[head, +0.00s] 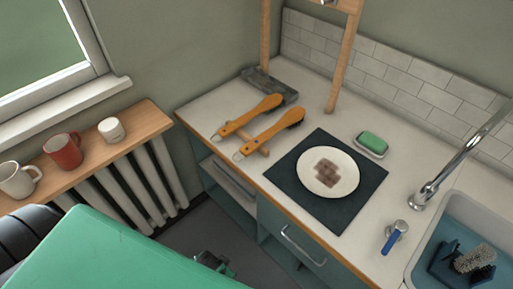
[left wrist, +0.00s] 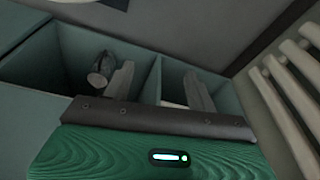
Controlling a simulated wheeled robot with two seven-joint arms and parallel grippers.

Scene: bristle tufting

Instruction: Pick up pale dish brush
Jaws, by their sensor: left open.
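Two brushes with orange-brown wooden handles lie side by side on the counter in the head view: a farther brush (head: 250,115) and a nearer brush (head: 270,134). Dark bristles show at the nearer one's right end. My left gripper (head: 214,262) is low in front of the cabinet, below the counter and apart from the brushes. In the left wrist view its two fingers (left wrist: 158,88) are spread, with nothing between them.
A shelf (head: 85,160) with mugs is left.

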